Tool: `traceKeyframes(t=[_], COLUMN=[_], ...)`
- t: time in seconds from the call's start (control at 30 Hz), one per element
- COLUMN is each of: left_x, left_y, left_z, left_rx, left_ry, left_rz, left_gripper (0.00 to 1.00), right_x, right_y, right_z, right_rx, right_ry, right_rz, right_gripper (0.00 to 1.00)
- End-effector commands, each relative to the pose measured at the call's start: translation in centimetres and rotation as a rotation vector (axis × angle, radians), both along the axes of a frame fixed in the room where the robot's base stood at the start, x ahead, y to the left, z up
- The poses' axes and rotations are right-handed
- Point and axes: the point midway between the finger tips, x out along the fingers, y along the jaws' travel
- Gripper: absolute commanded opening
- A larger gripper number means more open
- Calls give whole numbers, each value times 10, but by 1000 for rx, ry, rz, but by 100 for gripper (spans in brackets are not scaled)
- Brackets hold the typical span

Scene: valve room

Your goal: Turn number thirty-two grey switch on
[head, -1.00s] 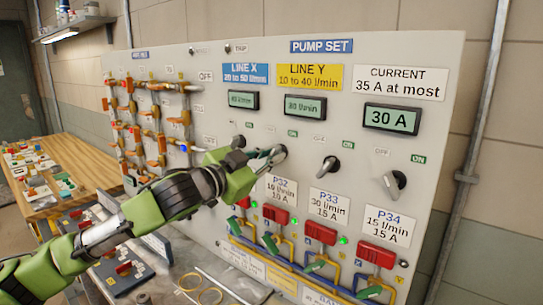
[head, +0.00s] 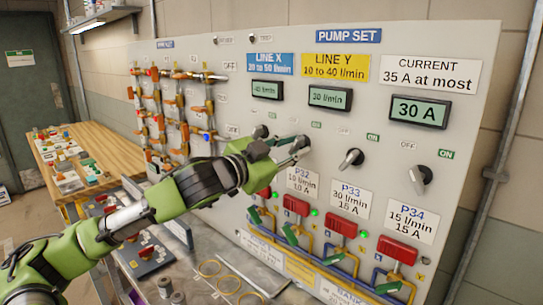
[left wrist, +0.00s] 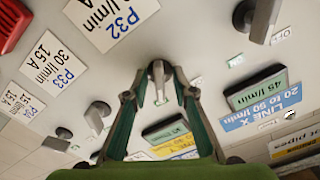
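The P32 label (head: 303,181) is on the grey panel and also shows in the left wrist view (left wrist: 112,18). The grey switch above it is mostly hidden by my left gripper (head: 290,147) in the head view. In the left wrist view the switch (left wrist: 157,82) stands between my left gripper's fingertips (left wrist: 160,73), with a gap to each side. The fingers are open around its handle; contact cannot be made out. The handle points roughly along the fingers. My right gripper is out of view.
The P33 switch (head: 352,158) and P34 switch (head: 421,179) are to the right; another grey switch (head: 260,132) is close on the left. The CURRENT display (head: 419,110) reads 30 A. Red-handled breakers (head: 343,228) sit below. A wooden table (head: 108,148) stands left.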

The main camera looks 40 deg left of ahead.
Motion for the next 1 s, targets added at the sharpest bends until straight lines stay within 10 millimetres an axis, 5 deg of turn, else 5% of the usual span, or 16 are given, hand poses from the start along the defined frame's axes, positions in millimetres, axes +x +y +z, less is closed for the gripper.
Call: traceKeyframes(t=[0.47, 1.0], left_x=[-26, -84], left_y=[1, 6], left_z=[-2, -1], left_rx=[4, -2], left_ry=[4, 1], left_rz=[-2, -1], left_gripper=[25, 25], right_x=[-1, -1], right_y=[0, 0], right_z=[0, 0], right_rx=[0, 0], right_ry=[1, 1], right_rz=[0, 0], right_gripper=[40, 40])
